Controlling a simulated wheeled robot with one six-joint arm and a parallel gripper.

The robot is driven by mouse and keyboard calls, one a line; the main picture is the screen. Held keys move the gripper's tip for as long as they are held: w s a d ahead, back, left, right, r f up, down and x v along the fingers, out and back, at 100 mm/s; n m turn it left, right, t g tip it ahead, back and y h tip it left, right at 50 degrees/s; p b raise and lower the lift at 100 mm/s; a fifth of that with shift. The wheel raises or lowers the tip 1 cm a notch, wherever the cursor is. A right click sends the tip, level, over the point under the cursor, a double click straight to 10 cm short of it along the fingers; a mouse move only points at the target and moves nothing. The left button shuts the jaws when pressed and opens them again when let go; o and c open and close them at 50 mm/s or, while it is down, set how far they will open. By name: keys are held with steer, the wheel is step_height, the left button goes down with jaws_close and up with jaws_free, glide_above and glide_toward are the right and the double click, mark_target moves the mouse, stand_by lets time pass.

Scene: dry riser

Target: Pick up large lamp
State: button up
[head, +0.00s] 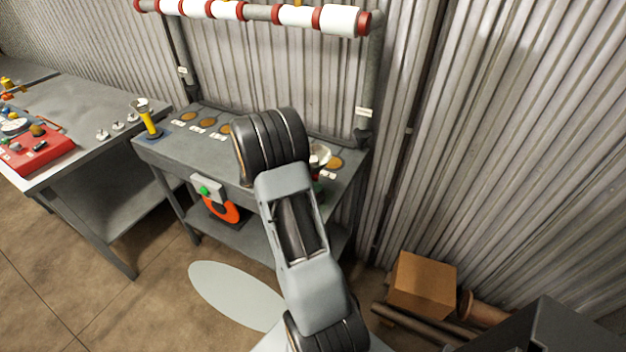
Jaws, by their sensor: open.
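I cannot tell for sure which thing is the large lamp. A pale rounded object (319,155) stands near the right end of the grey bench (200,148), partly hidden behind my arm. A yellow upright object with a pale top (148,120) stands on a small dark blue base at the bench's left end. My arm reaches up over the middle of the bench. My gripper is hidden behind my arm links, so its place relative to these objects does not show.
Several round orange-brown discs (188,117) lie along the bench back. An orange ring (222,208) and a green-button box (207,190) are at its front. A red panel (38,150) sits on the left table (75,110). A cardboard box (422,284) lies right. Floor at left is clear.

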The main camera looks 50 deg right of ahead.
steer(key=shift+s+d+f, duration=0.15)
steer(key=shift+d, duration=0.1)
jaws_close()
stand_by(0.5)
